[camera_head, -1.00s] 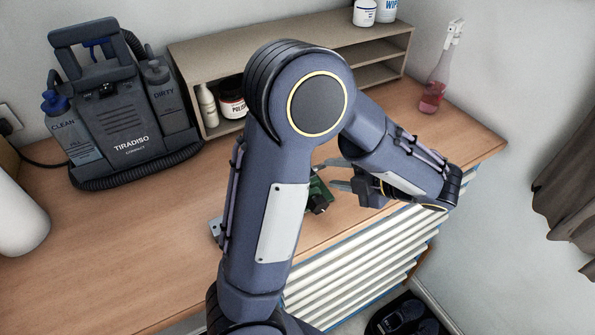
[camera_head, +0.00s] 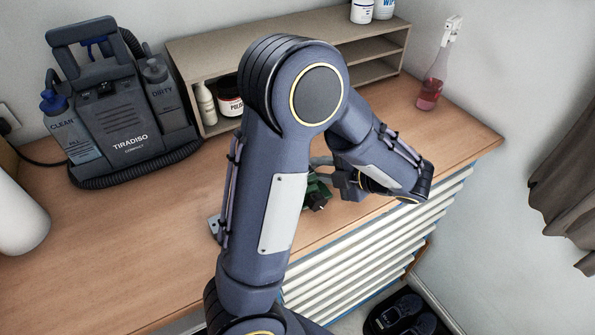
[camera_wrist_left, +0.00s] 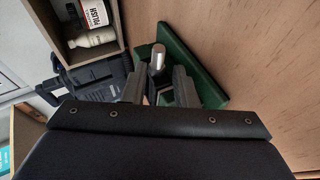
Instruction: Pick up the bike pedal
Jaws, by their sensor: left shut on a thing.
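A green thing with a silver metal cylinder, which I take to be the bike pedal (camera_head: 317,193), is on the bench near its front edge, partly hidden behind my left arm. In the left wrist view, the pedal (camera_wrist_left: 205,66) shows its green body and the silver cylinder between the fingers. My left gripper (camera_head: 328,172) reaches it from the right and is shut on it. The gripper also shows in the left wrist view (camera_wrist_left: 160,82), with a finger on each side of the pedal. I cannot tell whether the pedal is clear of the bench. My right gripper is out of view.
A grey cleaning machine (camera_head: 128,115) stands at the back left. A beige shelf (camera_head: 215,52) with bottles and tubs runs along the wall. A pink spray bottle (camera_head: 431,90) stands at the back right. A small grey metal thing (camera_head: 214,225) shows left of my arm.

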